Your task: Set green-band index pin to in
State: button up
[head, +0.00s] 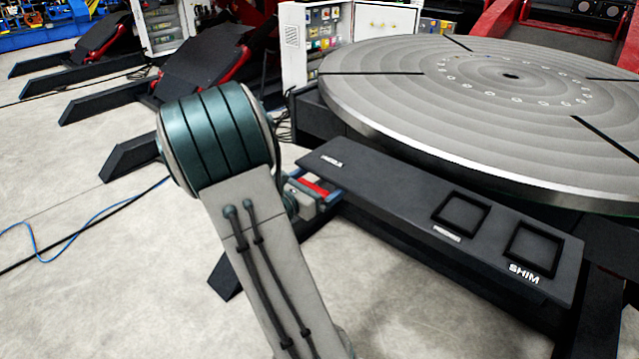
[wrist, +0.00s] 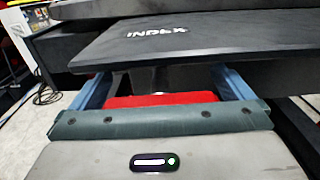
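My gripper (head: 322,194) is at the near-left edge of the dark shelf panel (head: 385,197), low beside its INDEX end. In the wrist view, my gripper (wrist: 160,80) has its two blue fingers wide apart, reaching toward the underside of the panel (wrist: 210,36) marked INDEX. A red part (wrist: 160,99) lies between the finger bases; I cannot tell whether it belongs to the gripper. A small greyish shape shows dimly beyond it in the shadow. No green band can be made out, so the green-band index pin is not identifiable in either view.
A large round grooved table (head: 500,110) stands just behind the panel. The panel has two square recesses, the right one (head: 533,250) by the label SHIM. Dark frame legs (head: 130,155) and a blue cable (head: 75,225) are at left. Concrete floor is open at left.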

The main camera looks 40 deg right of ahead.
jog(key=shift+a, duration=0.4)
jog(key=s+a+p, duration=0.1)
jog(key=s+a, duration=0.1)
jog(key=a, duration=1.1)
jog(key=shift+s, duration=0.1)
